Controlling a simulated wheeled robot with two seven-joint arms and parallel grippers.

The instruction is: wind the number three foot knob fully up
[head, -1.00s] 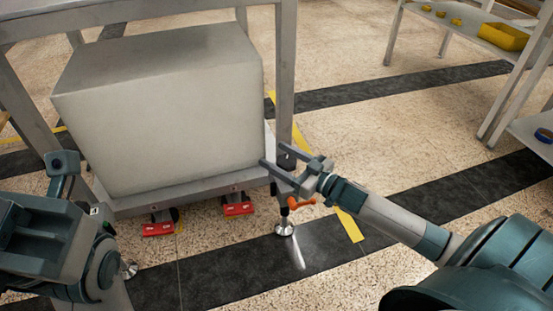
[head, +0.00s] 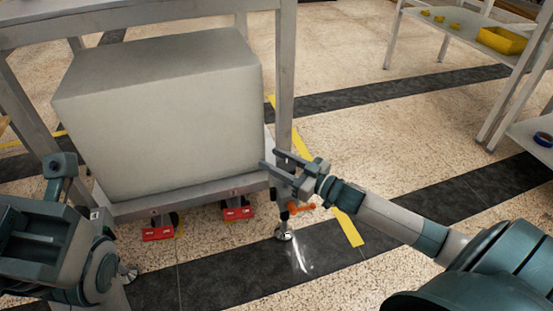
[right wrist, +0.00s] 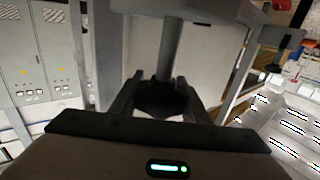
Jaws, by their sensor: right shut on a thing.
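My right gripper (head: 279,165) reaches in from the right to the near right corner of the machine's base, beside a grey leg. In the right wrist view its two fingers close around a dark round knob (right wrist: 163,98) below a grey upright rod, so it is shut on the knob. In the head view the knob is mostly hidden by the gripper. Just below is an orange lever-like part (head: 302,208), above a round metal foot pad (head: 284,233) at the floor.
A large pale box (head: 165,120) sits on a grey base frame (head: 190,198). Two red pedal-like parts (head: 158,233) stick out below it. Shelving with a yellow tray (head: 502,40) stands at the far right. The floor between is clear.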

